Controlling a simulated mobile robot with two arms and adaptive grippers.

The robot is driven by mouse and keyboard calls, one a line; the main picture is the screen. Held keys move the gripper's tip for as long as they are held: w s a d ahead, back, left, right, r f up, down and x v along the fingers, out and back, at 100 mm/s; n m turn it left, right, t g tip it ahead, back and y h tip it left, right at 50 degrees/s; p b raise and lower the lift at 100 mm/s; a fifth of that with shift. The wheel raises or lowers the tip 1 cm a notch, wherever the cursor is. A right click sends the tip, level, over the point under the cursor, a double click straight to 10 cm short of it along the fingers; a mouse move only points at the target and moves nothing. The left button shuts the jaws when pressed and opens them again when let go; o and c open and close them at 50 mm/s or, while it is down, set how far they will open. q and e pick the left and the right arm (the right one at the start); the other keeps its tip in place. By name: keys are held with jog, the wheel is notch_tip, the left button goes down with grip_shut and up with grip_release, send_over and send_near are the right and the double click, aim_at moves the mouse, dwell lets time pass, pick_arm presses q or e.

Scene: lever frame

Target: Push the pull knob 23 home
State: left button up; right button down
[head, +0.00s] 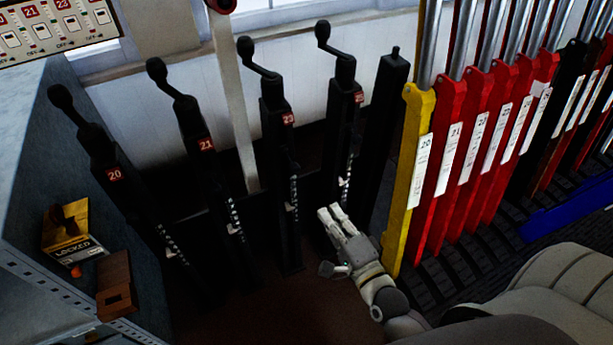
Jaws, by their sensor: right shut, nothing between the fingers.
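The black post with the red label 23 (359,98) stands upright right of centre, with a cranked black handle (323,32) on its top. A small pale part (344,183) shows low on its front. I cannot clearly make out the pull knob itself or how far it stands out. My right gripper (330,211) is shut and empty, with its fingertips pointing up towards the lower front of this post, just below the pale part. I cannot tell whether they touch the post. My left gripper is not in view.
Similar black posts labelled 20 (114,174), 21 (206,144) and 22 (288,118) stand to the left. A yellow lever (408,180) and several red levers (447,150) stand close on the right. A yellow "LOCKED" box (70,250) lies at the left.

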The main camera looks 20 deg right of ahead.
jog(key=p, duration=0.1)
send_near(289, 160)
jog(key=w, duration=0.1)
jog(key=w+d, duration=0.1)
jog(key=w, duration=0.1)
jog(key=shift+w+d+f, duration=0.2)
jog(key=shift+d+f, duration=0.05)
jog(key=shift+d, duration=0.05)
